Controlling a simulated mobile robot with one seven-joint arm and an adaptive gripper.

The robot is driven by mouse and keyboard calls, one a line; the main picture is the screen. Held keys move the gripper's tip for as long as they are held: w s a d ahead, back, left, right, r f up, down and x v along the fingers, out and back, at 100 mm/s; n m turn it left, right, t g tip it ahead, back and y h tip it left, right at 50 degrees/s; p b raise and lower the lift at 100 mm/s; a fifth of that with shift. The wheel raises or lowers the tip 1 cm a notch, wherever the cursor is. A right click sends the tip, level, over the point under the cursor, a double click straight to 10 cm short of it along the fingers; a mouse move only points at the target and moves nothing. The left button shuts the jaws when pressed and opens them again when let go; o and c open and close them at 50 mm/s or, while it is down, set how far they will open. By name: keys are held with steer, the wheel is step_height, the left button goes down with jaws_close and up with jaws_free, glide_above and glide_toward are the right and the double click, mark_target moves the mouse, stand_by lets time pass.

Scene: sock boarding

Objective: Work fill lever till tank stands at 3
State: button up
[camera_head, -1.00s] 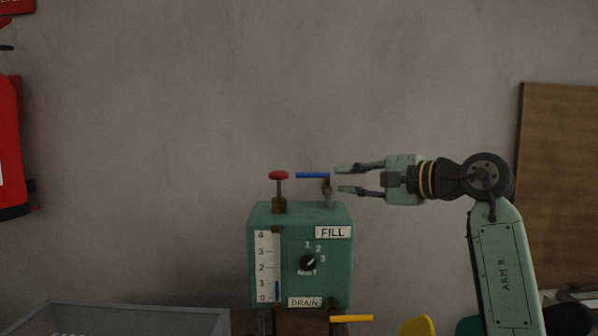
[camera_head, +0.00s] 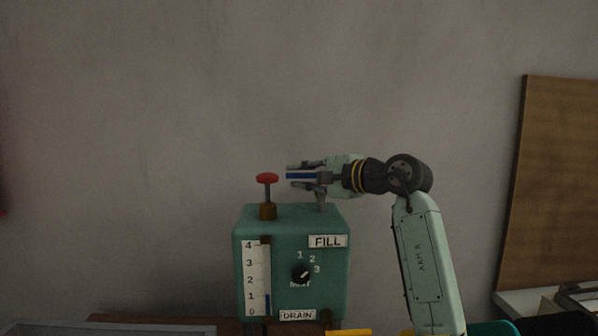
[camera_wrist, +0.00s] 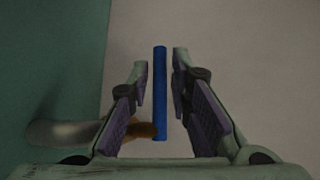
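The green tank box (camera_head: 290,220) stands against the grey wall with a FILL label (camera_head: 328,242) near its top right. The blue fill lever (camera_head: 300,176) lies level above the box. My gripper (camera_head: 293,176) is around it, with one finger above and one below in the head view. In the wrist view the lever (camera_wrist: 160,95) runs between the open fingers (camera_wrist: 160,60), with a gap on both sides. The tank gauge (camera_head: 256,275) is marked 0 to 4, and its blue column (camera_head: 268,304) stands at about 1.
A red knob (camera_head: 267,178) on a post stands left of the lever. A black dial (camera_head: 300,273) with marks 1, 2, 3 is on the front. The DRAIN label (camera_head: 298,315) and a yellow handle (camera_head: 350,332) are low down. A wooden board (camera_head: 550,180) leans at right.

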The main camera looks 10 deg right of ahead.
steer(key=shift+w+a+f, duration=0.1)
steer(key=shift+w+a, duration=0.2)
steer(key=shift+w, duration=0.2)
jaws_close()
stand_by(0.4)
